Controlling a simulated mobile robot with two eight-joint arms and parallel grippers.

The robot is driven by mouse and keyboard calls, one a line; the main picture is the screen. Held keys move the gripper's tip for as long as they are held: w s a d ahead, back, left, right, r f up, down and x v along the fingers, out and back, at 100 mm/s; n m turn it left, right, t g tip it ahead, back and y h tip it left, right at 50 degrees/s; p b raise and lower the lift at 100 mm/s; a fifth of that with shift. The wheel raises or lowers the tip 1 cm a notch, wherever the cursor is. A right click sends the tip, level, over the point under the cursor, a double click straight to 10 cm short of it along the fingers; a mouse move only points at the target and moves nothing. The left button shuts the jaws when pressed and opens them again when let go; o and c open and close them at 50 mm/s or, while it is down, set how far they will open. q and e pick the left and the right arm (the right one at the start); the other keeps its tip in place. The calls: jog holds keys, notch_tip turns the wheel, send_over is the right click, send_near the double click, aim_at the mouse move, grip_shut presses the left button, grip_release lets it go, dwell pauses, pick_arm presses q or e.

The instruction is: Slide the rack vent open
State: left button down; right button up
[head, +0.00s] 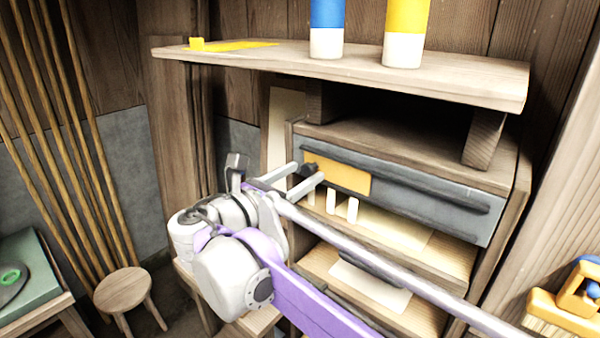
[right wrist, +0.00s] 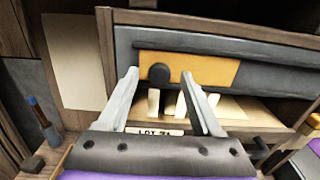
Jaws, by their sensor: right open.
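The rack vent is a grey panel (head: 420,205) with an orange-yellow patch (head: 340,175) at its left part, set in the front of the wooden rack (head: 400,140). A dark round knob (head: 309,170) sits at the left end of the patch; it also shows in the right wrist view (right wrist: 159,74). My right gripper (head: 306,172) is open, its fingertips on either side of the knob. In the right wrist view the knob appears between the two fingertips (right wrist: 160,76), with gaps on both sides. I cannot tell whether the tips reach past it. My left gripper is not in view.
Several small white pieces (head: 352,210) stand on the rack's shelf just below the vent, close under the fingers. A top shelf (head: 450,83) overhangs the rack and holds blue-white (head: 326,43) and yellow-white (head: 404,50) containers. A stool (head: 123,289) stands at the lower left.

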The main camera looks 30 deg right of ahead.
jog(key=shift+w+d, duration=0.1)
jog(key=shift+d, duration=0.1)
grip_shut()
dwell(0.3)
dwell(1.1)
